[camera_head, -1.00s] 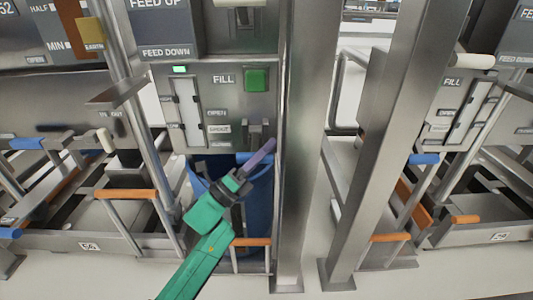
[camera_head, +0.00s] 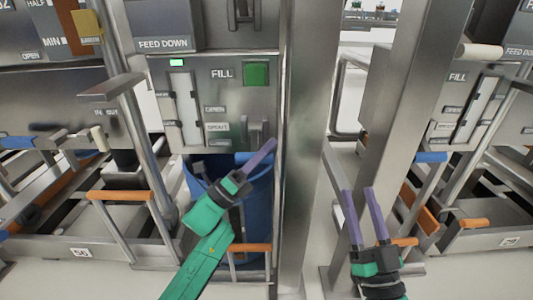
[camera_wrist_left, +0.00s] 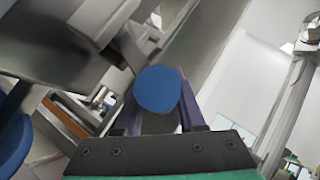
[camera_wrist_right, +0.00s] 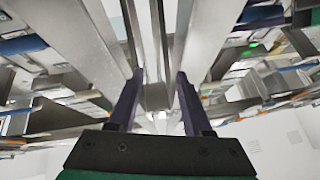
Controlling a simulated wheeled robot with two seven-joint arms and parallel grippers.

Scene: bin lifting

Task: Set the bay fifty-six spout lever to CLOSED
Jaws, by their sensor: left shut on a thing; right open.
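The spout lever's blue handle (camera_head: 242,157) shows beside my left fingers, under the panel with the FILL, OPEN and SPOUT labels (camera_head: 217,127). In the left wrist view the handle's round blue end (camera_wrist_left: 158,91) sits between the purple fingers. My left gripper (camera_head: 262,150) is shut on this handle, in front of the blue bin (camera_head: 262,195). The lowest label is too small to read surely. My right gripper (camera_head: 358,192) is open and empty, in front of a steel post at the right; its fingers also show apart in the right wrist view (camera_wrist_right: 159,85).
A steel post (camera_head: 303,150) stands just right of the panel, and a slanted post (camera_head: 395,110) stands behind my right gripper. Orange-handled bars (camera_head: 121,195) flank the bin. A green FILL button (camera_head: 255,74) is above the lever. Pale floor is open below.

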